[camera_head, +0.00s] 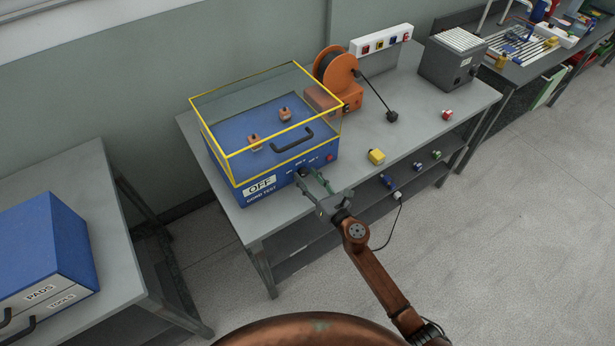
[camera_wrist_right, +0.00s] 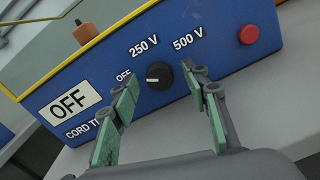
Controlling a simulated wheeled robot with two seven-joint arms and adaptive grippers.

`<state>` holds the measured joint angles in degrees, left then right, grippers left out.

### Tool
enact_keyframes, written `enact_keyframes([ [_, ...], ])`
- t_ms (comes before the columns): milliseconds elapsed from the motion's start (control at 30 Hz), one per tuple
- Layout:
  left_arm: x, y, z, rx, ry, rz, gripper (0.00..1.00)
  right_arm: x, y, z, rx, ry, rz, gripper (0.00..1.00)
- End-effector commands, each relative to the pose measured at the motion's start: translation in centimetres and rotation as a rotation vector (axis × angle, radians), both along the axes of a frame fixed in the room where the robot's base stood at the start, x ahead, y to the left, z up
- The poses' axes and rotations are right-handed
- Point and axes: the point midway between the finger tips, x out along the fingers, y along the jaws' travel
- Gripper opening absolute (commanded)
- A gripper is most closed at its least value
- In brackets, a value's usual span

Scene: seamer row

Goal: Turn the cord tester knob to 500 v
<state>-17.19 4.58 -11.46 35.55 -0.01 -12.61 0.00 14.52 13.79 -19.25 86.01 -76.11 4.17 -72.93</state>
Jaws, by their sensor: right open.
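The cord tester (camera_head: 232,183) is a blue box with a clear yellow-edged cover, standing on the grey bench. Its black knob (camera_wrist_right: 159,76) sits on the front face, below and between the 250 V and 500 V labels, with OFF to its left. A white mark on the knob points left, toward the OFF label. My right gripper (camera_head: 312,180) is at the front face; in the right wrist view its green-padded fingers (camera_wrist_right: 163,92) are open, one on each side of the knob. I cannot tell if they touch it. My left gripper is not in view.
A red button (camera_wrist_right: 249,35) is right of the knob. An orange cord reel (camera_head: 335,68), a yellow plug (camera_head: 376,156) and a grey box (camera_head: 452,62) stand on the bench. A blue drawer box (camera_head: 45,240) is on the left table.

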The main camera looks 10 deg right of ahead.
Motion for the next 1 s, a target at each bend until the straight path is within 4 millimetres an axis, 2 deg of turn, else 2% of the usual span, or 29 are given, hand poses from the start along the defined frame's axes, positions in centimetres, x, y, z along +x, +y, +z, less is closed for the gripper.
enact_keyframes([
  [333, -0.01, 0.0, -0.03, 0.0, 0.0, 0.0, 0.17, 0.4, 0.19, 0.05, 0.001, 0.0, 0.0, 0.42],
  [900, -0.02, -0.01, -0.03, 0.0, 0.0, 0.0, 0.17, 0.38, 0.14, 0.05, 0.001, 0.0, -0.001, 0.03],
  [1000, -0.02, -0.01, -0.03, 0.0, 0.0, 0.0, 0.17, 0.37, 0.13, 0.04, 0.002, 0.0, -0.001, 0.01],
])
